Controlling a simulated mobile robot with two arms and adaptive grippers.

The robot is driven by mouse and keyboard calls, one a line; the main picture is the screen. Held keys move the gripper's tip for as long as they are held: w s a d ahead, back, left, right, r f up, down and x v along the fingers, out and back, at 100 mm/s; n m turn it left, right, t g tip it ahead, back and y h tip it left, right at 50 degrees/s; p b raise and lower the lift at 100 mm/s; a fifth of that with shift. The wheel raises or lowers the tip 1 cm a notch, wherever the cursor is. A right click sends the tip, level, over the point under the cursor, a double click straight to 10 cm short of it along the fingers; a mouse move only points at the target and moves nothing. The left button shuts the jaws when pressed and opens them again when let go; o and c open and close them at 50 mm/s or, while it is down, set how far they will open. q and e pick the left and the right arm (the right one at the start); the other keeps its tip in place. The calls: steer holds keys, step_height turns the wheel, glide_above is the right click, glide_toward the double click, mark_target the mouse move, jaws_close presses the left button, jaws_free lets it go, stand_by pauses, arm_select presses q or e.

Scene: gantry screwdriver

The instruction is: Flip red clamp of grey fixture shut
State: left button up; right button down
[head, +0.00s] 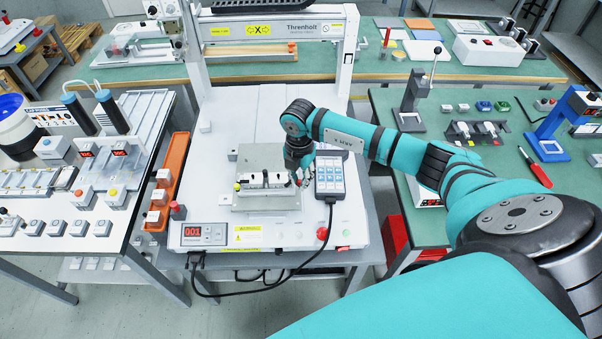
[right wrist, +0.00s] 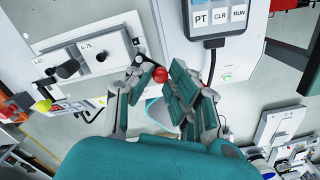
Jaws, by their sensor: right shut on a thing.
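The grey fixture (head: 268,200) sits on the white bed of the gantry machine, with a pale block on top. Its red clamp (right wrist: 160,74) shows as a red ball knob at the block's right end in the right wrist view. The grey fixture plate is also in that view (right wrist: 75,20). My right gripper (head: 299,179) is at the fixture's right end in the head view. In the right wrist view its fingers (right wrist: 158,82) are closed on the red knob from both sides. The lever under the knob is mostly hidden by the fingers. My left gripper is out of view.
A keypad pendant (head: 330,177) stands just right of my gripper, its cable looping to the front panel. A yellow-green knob (head: 237,187) is at the fixture's left end. An orange tray (head: 175,160) lies left of the bed. The bed behind the fixture is clear.

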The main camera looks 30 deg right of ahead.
steer(key=m, duration=0.2)
steer(key=a+m+p, duration=0.1)
steer(key=m, duration=0.1)
steer(key=shift+r+m, duration=0.15)
steer(key=shift+m, duration=0.25)
steer(key=shift+w+a+m+p, duration=0.15)
steer(key=shift+m+p, duration=0.15)
steer(key=shift+m, duration=0.4)
steer(key=shift+a+m+p, duration=0.2)
steer(key=shift+m+p, duration=0.1)
steer(key=shift+m, duration=0.4)
steer(key=shift+w+a+m+p, duration=0.15)
steer(key=shift+m+p, duration=0.15)
steer(key=shift+m, duration=0.4)
steer(key=c, duration=1.2)
jaws_free()
steer(key=shift+s, duration=0.1)
steer(key=shift+c, duration=0.2)
step_height(320, 180, up, 12)
